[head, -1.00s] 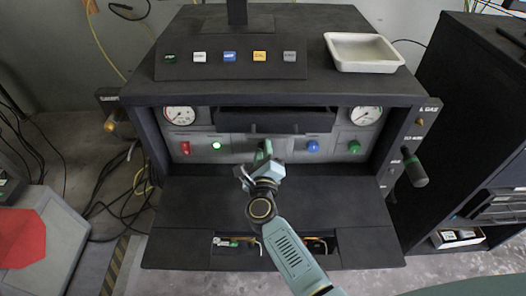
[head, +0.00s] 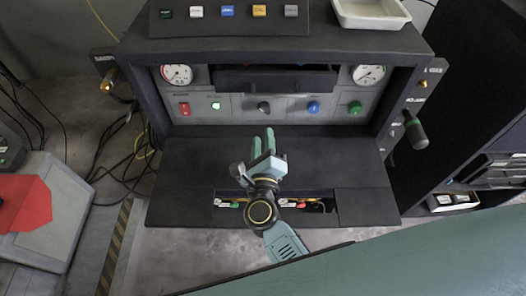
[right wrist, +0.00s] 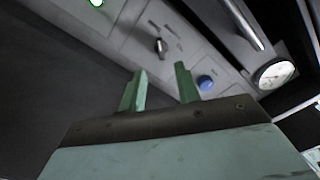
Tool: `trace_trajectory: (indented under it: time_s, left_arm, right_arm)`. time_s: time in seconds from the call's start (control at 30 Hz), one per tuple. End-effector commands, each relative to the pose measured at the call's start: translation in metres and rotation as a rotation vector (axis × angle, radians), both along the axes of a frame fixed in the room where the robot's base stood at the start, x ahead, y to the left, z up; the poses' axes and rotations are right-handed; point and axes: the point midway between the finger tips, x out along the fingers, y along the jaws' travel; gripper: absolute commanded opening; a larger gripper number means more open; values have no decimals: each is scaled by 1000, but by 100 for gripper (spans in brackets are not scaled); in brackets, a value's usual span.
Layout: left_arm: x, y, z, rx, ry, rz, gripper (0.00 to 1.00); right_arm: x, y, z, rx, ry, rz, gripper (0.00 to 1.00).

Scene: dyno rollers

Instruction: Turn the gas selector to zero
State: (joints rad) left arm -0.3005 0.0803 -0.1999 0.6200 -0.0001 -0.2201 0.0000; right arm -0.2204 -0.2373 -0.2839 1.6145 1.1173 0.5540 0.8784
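A small black rotary knob (head: 263,107), apparently the gas selector, sits in the middle of the grey front panel. It also shows in the right wrist view (right wrist: 161,46), with a pale mark on its face. Its markings are too small to read. My right gripper (head: 263,137) is in front of and below the knob, over the dark shelf, apart from the panel. In the right wrist view its two green fingers (right wrist: 160,80) are spread with nothing between them. My left gripper is not in view.
A red switch (head: 184,108), a lit green button (head: 216,105), a blue knob (head: 313,107) and a green knob (head: 355,107) share the panel. Gauges (head: 177,75) sit above. A dark ledge (head: 275,78) juts out over the knob.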

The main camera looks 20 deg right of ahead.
Motion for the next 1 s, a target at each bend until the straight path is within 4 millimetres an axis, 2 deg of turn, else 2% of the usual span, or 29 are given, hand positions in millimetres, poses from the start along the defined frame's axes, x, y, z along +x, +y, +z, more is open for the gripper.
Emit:
trace_trajectory:
  time_s: [0.1, 0.3, 1.0]
  left_arm:
    - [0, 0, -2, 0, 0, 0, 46]
    - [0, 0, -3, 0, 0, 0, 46]
    - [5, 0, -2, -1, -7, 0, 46]
  right_arm:
    - [-19, 5, -1, 0, 1, 0, 33]
    - [-33, 9, 0, 1, -1, -1, 33]
    - [-34, 9, 0, -1, 0, 0, 33]
